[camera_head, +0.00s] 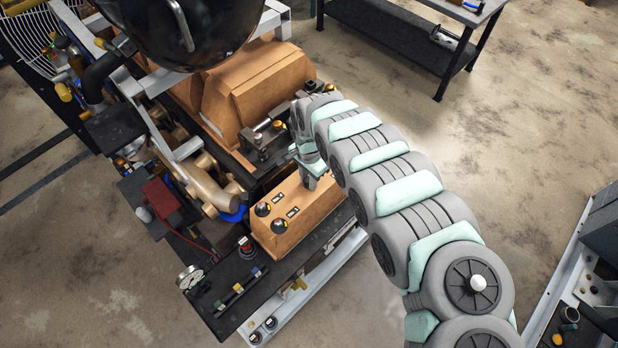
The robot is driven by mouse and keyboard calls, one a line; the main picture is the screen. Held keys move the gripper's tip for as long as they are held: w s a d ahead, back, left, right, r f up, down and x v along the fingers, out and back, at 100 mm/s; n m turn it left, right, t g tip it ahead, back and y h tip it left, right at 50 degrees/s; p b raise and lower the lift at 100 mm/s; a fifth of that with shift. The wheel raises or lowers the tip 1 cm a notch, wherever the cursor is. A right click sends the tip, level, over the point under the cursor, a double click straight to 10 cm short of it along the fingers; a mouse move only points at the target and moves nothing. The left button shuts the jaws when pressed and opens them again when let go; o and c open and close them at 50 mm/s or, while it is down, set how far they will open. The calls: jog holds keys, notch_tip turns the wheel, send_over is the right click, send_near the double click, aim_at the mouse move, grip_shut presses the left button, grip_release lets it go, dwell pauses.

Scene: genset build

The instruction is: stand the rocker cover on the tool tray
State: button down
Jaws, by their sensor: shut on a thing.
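A brown box-shaped cover (304,213), which looks like the rocker cover, is upright at the front right of the engine. It has two black caps and small labels on top. My gripper (311,178) comes down at its far end and is shut on it; the fingertips are small and partly hidden by my wrist. A black tray-like plate (220,312), possibly the tool tray, reaches from under the cover to the lower left. I cannot tell whether the cover rests on it or is just above it.
The engine's larger brown housing (258,88) stands behind, with a black rounded tank (185,30) above it. A gauge (189,277) and small parts sit on the plate's left. A dark bench (395,40) stands at the back right. The floor between is clear.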

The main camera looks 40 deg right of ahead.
jog(key=shift+d, duration=0.1)
jog(key=c, duration=1.2)
grip_release()
jog(key=shift+r+p, duration=0.4)
jog(key=shift+r, duration=5.7)
